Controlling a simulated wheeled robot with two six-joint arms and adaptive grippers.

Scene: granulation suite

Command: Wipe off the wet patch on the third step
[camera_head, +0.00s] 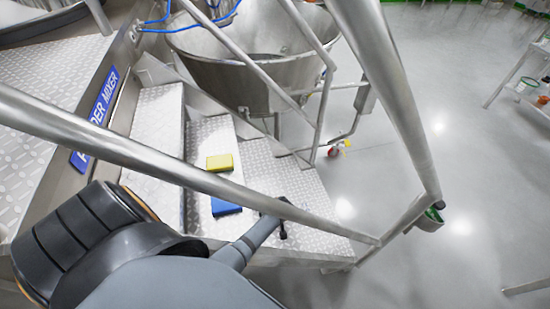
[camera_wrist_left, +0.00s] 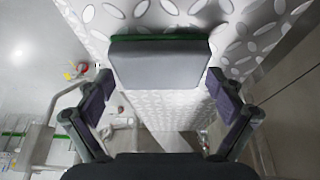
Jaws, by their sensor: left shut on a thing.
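The metal steps have patterned plate treads; the lowest tread (camera_head: 300,188) shows in the head view. My left gripper (camera_wrist_left: 160,78) is shut on a grey pad (camera_wrist_left: 160,62) with a green edge, its fingers at the pad's two sides. The patterned plate (camera_wrist_left: 180,108) lies beyond the pad; I cannot tell whether they touch. In the head view my left arm reaches over the steps from the left, and the handrail and arm hide most of the gripper. I cannot make out a wet patch. My right gripper is in neither view.
A yellow block (camera_head: 220,163) and a blue block (camera_head: 225,206) lie on the middle tread (camera_head: 198,130). A handrail (camera_head: 160,170) crosses close in front; another rail (camera_head: 385,90) stands right. A steel vessel (camera_head: 235,75) stands behind. Open floor (camera_head: 470,180) lies right.

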